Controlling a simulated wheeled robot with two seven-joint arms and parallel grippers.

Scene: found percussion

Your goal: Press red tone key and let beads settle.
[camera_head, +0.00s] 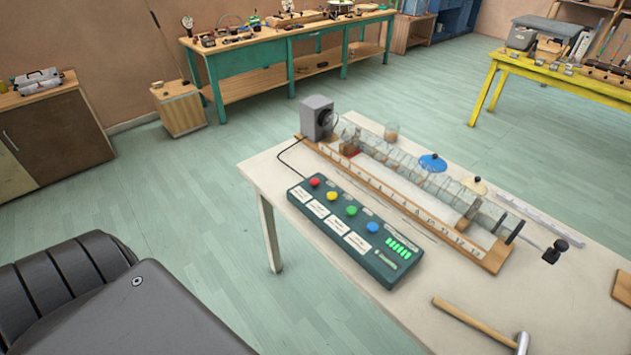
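A dark green control box (355,230) lies on the pale table (270,175). Its red key (315,182) is at the far left end, followed by a yellow key (332,194), a green key (351,210) and a blue key (372,227). Behind the box, a clear ribbed tube (400,165) lies along a wooden base with a scale (395,200). A grey speaker box (316,117) stands at the tube's left end. The beads cannot be made out clearly inside the tube. Neither of my grippers shows, and nothing touches the red key.
A mallet (475,322) lies near the table's front. A blue lid (432,163), a cream lid (475,186) and a small jar (391,131) sit behind the tube. A black-knobbed rod (556,250) sticks out at its right end. Open floor lies left of the table.

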